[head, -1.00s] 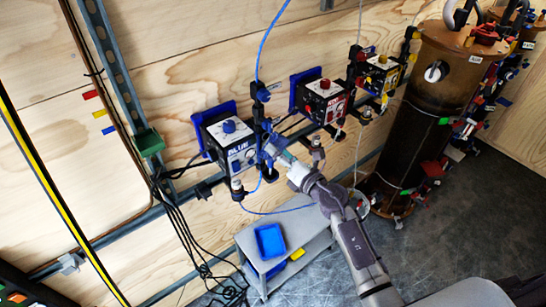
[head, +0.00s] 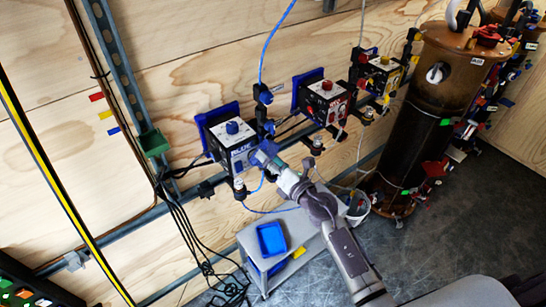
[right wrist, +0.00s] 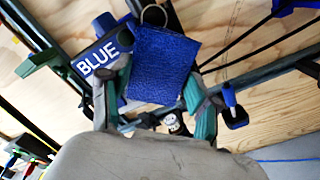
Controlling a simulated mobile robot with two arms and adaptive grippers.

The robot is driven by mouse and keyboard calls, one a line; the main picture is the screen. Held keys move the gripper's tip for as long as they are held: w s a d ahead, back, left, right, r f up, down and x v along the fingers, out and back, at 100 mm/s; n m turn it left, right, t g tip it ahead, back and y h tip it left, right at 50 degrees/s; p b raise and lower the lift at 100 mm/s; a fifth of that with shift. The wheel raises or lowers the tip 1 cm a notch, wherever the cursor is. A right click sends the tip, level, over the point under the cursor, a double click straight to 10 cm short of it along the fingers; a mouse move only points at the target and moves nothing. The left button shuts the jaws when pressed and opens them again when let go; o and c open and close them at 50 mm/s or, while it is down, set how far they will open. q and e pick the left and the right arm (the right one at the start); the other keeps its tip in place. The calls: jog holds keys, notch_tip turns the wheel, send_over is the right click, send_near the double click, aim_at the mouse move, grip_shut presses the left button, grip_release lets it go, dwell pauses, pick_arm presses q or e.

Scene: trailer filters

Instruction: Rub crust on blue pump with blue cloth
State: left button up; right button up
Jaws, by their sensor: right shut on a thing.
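The blue pump (head: 228,140) is a white-and-dark box with a blue knob, mounted on the wooden wall. Its "BLUE" label (right wrist: 102,57) shows in the right wrist view. My right gripper (head: 262,155) is at the pump's front right side. In the right wrist view, my right gripper (right wrist: 155,90) is shut on the blue cloth (right wrist: 163,62), a flat textured square with a ring at its top. The cloth covers part of the pump's face. I cannot tell whether it touches the pump. No crust can be made out. My left gripper is out of view.
A red pump (head: 325,100) and a yellow pump (head: 380,75) stand to the right along the wall. A large brown cylinder (head: 435,110) stands beyond them. A grey cart (head: 315,238) with a blue tray (head: 271,239) is below. A blue hose hangs near my right arm.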

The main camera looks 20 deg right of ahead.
jog(key=v, duration=0.6)
dwell(0.3)
jog(key=shift+s, duration=0.1)
jog(key=v, duration=0.3)
dwell(0.4)
dwell(0.4)
